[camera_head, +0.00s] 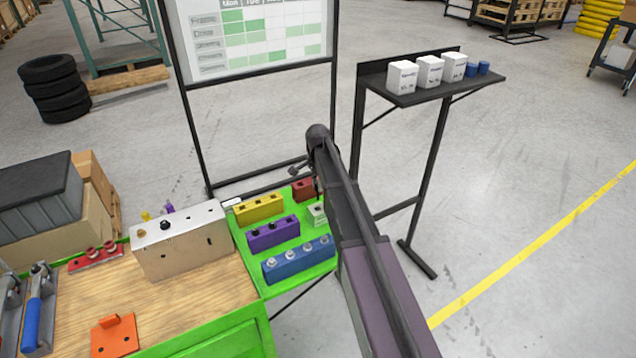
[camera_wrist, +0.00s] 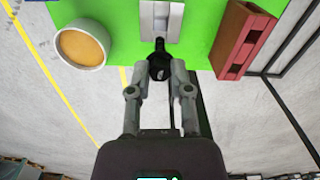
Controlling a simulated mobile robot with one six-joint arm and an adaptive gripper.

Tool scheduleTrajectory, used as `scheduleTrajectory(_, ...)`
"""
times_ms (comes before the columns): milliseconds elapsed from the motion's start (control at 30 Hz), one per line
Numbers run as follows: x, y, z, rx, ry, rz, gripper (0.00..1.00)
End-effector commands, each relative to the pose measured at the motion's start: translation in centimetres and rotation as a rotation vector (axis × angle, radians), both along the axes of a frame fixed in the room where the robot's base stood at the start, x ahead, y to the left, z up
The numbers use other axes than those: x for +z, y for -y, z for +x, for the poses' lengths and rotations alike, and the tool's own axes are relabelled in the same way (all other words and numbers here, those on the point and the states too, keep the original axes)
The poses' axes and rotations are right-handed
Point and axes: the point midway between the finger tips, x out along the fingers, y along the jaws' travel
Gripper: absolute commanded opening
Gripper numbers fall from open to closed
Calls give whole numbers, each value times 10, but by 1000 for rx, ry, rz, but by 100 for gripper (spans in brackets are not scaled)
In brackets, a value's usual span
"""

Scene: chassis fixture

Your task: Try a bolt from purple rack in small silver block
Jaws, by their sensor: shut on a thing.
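My gripper (camera_wrist: 160,82) is shut on a dark bolt (camera_wrist: 160,66) in the wrist view. The small silver block (camera_wrist: 161,20) is just beyond the bolt, whose shank points at it. I cannot tell whether the bolt tip touches the block or is in a hole. In the head view the small silver block (camera_head: 317,213) stands at the right of the green table, partly behind my arm. My arm mostly hides the gripper there. The purple rack (camera_head: 273,235) stands left of the block, with dark spots along its top.
A red block (camera_wrist: 246,40) stands right of the silver block, and a round tan-filled cup (camera_wrist: 82,46) left, in the wrist view. A yellow rack (camera_head: 258,209), a blue rack (camera_head: 298,262) and a large silver box (camera_head: 184,243) stand close by. A black shelf stand (camera_head: 430,90) is at right.

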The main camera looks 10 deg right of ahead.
Motion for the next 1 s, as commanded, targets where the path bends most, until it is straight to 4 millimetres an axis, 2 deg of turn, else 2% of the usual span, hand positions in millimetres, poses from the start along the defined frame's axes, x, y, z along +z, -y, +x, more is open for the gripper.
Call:
scheduleTrajectory(567, 0, 1, 0, 28, 0, 0, 0)
scheduleTrajectory(1000, -21, 2, 0, 27, 0, 0, 0)
